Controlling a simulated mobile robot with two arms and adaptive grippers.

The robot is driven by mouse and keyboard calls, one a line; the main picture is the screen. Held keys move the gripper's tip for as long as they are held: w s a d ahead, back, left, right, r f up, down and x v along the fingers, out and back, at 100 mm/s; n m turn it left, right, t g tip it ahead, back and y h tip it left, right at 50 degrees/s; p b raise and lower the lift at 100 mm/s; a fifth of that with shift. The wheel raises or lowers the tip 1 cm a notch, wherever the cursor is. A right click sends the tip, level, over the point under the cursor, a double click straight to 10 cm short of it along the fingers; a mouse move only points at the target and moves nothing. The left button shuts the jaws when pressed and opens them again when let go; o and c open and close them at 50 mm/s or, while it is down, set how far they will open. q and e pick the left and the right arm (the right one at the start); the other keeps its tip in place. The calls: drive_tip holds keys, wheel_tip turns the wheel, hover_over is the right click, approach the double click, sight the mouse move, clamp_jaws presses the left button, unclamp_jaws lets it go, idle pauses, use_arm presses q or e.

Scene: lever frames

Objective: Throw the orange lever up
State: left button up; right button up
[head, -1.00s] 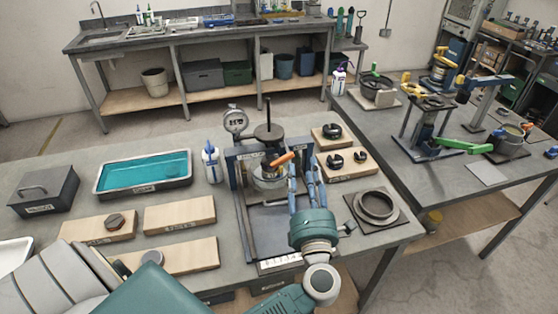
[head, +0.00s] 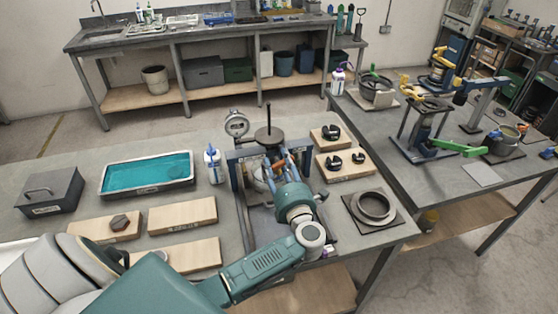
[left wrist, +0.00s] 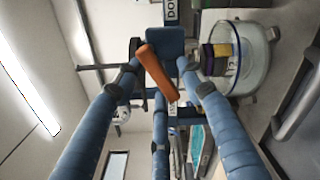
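The orange lever (head: 279,165) sits in the blue metal frame (head: 232,172) on the near bench; in the head view my fingers hide most of it. In the left wrist view the orange lever (left wrist: 157,73) slants between my blue fingers, its thick end toward the upper left. My left gripper (head: 277,160) reaches over the frame from the front, its fingers spread around the lever. The left wrist view shows the left gripper (left wrist: 158,68) open, with gaps beside the lever. Contact cannot be told. The right gripper is not in view.
A dial gauge (head: 236,125) and a white bottle (head: 213,164) are to the left. Wooden boards with black parts (head: 346,163) and a ring on a plate (head: 373,207) are to the right.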

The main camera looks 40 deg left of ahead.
use_arm(q)
drive_tip(key=shift+w+a, duration=0.1)
drive_tip(key=shift+a, duration=0.05)
drive_tip(key=shift+c, duration=0.5)
clamp_jaws()
drive_tip(key=m+p, duration=0.1)
drive_tip(key=r+m+p, duration=0.1)
drive_tip(key=m+p, duration=0.1)
drive_tip(key=shift+r+m+p, duration=0.25)
drive_tip(key=shift+m+p, duration=0.85)
drive_tip(key=shift+m, duration=0.2)
